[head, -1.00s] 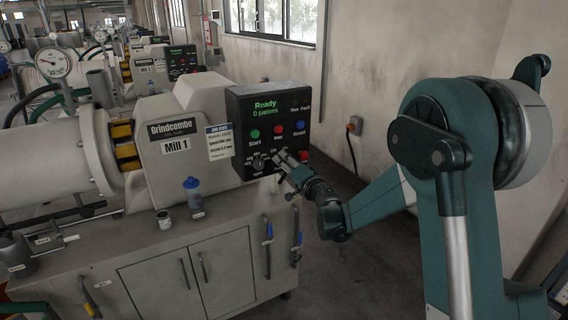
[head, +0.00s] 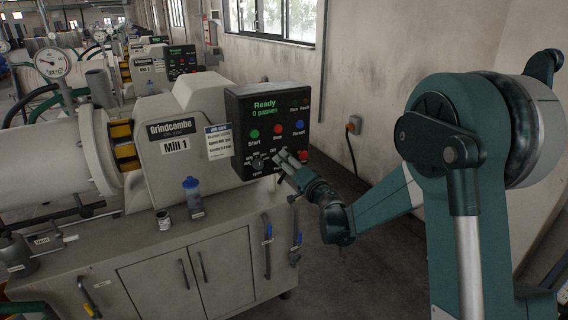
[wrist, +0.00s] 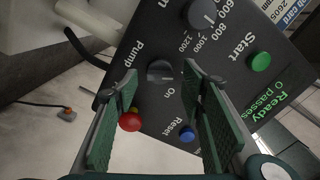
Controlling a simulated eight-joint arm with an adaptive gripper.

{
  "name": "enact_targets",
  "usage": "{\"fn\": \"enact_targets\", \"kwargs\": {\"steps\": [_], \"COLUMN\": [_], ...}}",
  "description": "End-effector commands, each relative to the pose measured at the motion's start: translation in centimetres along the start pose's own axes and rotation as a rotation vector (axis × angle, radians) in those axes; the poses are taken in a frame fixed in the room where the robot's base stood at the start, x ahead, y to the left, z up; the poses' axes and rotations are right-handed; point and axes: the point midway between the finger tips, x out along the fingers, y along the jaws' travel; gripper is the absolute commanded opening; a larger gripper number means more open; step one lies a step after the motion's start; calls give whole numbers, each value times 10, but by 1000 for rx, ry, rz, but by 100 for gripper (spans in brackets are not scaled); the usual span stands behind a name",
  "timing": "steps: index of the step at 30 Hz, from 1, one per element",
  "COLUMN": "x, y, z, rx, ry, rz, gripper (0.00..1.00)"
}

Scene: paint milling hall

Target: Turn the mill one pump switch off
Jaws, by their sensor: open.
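The mill one pump switch (wrist: 161,71) is a dark rotary knob on the black control panel (wrist: 150,35), between the printed words Pump and On in the wrist view. Which way it points I cannot tell. My gripper (wrist: 160,77) is open and empty, facing the panel, its green-padded fingers on either side of the knob in the picture. Contact with the knob cannot be made out. In the head view my gripper (head: 283,156) is at the lower part of the Mill 1 panel (head: 240,108) and hides the pump switch.
A speed dial (wrist: 203,14) sits beside the switch. A red button (wrist: 130,121) shows close by the left finger, a blue Reset button (wrist: 187,133) between the fingers, and a green Start button (wrist: 261,61) farther right. A blue-capped bottle (head: 192,192) stands on the bench.

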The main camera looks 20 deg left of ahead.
Motion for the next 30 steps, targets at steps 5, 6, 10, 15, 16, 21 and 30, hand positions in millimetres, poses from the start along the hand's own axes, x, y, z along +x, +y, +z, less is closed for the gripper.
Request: {"fn": "enact_targets", "kwargs": {"steps": [5,6,10,15,16,21,30], "x": [-25,-32,-53,-78,-81,-96,-102], "y": [0,0,0,0,0,0,0], "z": [-1,-1,-1,-1,-1,0,0], "rx": [0,0,0,0,0,0,0], "ry": [1,1,1,1,1,0,0], "rz": [1,0,0,1,0,0,0], "gripper": [40,40,40,40,40,40,40]}}
